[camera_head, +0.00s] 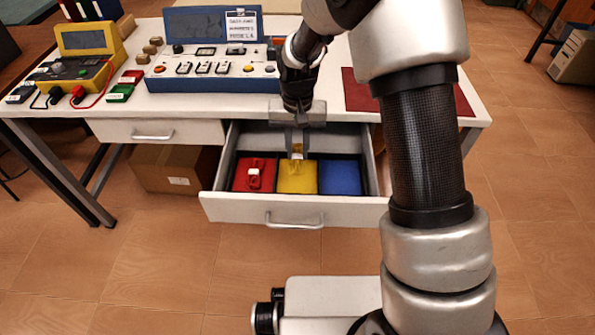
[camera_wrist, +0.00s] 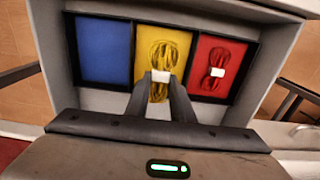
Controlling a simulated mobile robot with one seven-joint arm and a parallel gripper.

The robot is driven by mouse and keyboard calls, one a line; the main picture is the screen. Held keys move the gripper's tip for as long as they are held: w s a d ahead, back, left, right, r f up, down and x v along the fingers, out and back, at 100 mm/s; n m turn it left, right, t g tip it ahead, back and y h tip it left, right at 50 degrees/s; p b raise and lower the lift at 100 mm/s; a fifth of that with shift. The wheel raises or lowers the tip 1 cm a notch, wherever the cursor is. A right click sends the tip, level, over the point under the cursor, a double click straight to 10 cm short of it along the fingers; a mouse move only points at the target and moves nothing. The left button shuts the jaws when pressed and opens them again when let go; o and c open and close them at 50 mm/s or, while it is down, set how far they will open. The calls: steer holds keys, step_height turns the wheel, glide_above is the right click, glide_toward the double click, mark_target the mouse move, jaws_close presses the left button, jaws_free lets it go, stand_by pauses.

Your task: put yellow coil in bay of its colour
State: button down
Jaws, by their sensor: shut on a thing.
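The yellow coil (camera_wrist: 156,52) has a white band and is at the yellow bay (camera_wrist: 145,35) in the wrist view. In the head view the coil (camera_head: 297,150) is over the yellow bay (camera_head: 297,183), the middle one in the open drawer. My gripper (camera_wrist: 166,80) is shut on the coil at its white band. The gripper also shows in the head view (camera_head: 298,143), reaching down into the drawer. I cannot tell whether the coil touches the bay floor.
A red coil (camera_head: 255,174) lies in the red bay (camera_head: 242,183). The blue bay (camera_head: 340,178) is empty. The drawer front (camera_head: 235,209) and its side walls surround the bays. A blue-and-white console (camera_head: 212,70) and a yellow meter (camera_head: 85,55) stand on the table above.

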mark_target(298, 166)
step_height(298, 166, down, 7)
steer(key=shift+r+b, duration=0.2)
steer(key=shift+b, duration=0.45)
steer(key=shift+f, duration=0.2)
steer(key=c, duration=1.5)
jaws_free()
steer(key=shift+c, duration=0.2)
